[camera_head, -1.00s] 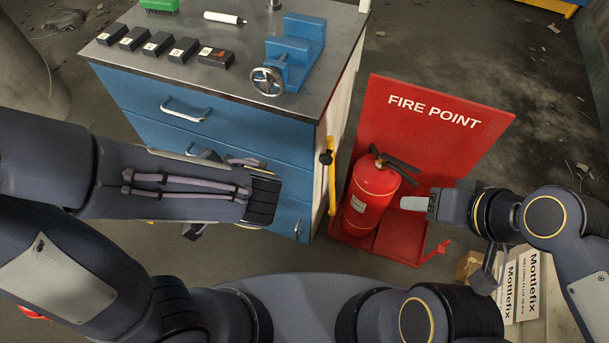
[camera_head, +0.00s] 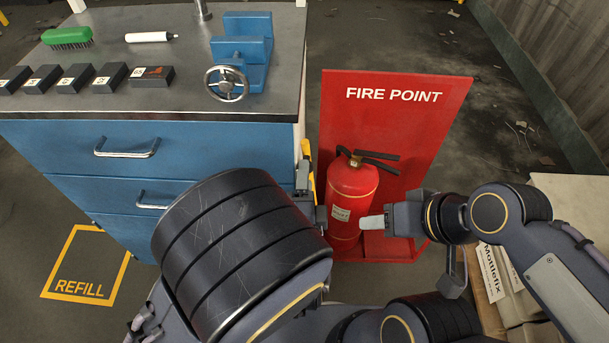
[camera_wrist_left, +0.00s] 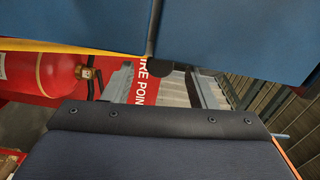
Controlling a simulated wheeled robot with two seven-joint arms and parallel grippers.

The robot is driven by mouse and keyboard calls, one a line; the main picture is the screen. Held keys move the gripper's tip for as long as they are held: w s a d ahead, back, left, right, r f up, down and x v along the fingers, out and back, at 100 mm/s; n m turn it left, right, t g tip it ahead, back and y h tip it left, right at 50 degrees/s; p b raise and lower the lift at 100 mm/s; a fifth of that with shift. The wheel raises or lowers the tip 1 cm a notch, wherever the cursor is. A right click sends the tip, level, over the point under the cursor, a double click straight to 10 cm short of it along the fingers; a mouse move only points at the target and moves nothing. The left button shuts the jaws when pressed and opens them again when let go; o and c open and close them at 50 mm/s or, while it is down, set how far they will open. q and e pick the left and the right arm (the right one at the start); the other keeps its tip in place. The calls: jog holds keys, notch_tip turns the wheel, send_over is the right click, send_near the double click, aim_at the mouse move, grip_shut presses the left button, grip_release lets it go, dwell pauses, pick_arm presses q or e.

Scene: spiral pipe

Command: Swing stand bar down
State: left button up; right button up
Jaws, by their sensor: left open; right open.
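A yellow bar (camera_head: 313,176) stands upright between the blue cabinet and the red fire point stand (camera_head: 395,120), partly hidden by my left gripper. In the left wrist view the yellow bar (camera_wrist_left: 70,48) runs along the cabinet's edge. My left gripper (camera_head: 312,197) is beside the bar, largely hidden by its own wrist. Its two fingers are spread in the left wrist view (camera_wrist_left: 163,84); I cannot tell whether they touch the bar. A red extinguisher (camera_head: 352,190) stands upright on the stand. My right gripper (camera_head: 374,222) is open in front of the stand, right of the extinguisher.
The blue cabinet (camera_head: 100,195) carries a blue vise (camera_head: 242,60), a green brush (camera_head: 67,38), a white marker (camera_head: 148,37) and several black blocks (camera_head: 75,78). A yellow REFILL frame (camera_head: 85,290) is on the floor. Mottlefix boxes (camera_head: 490,272) lie at the lower right.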

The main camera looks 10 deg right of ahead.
pick_arm(q)
jog(key=shift+x, duration=0.85)
grip_shut()
